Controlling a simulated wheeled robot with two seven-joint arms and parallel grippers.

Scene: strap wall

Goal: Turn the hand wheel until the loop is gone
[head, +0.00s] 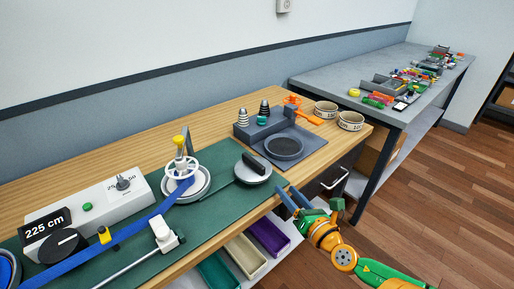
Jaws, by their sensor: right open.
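A white spoked hand wheel (182,166) sits above a round silver drum at the middle of the green mat (222,160). A yellow-topped post stands right behind it. A blue strap (135,226) runs from the lower left up to the drum. It looks nearly straight; I cannot make out a clear loop in it. A blue roll (6,271) is cut off at the left edge. My right gripper (287,200) is open and empty, off the bench's front edge, to the right of the wheel and apart from it. My left gripper is not in view.
A grey box with a "225 cm" display (45,225) and black dial stands at left. A rod with a white clamp (165,235) lies in front of the strap. A round silver pan (253,168) and a grey tray (300,145) are at right. Bins hang below the bench.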

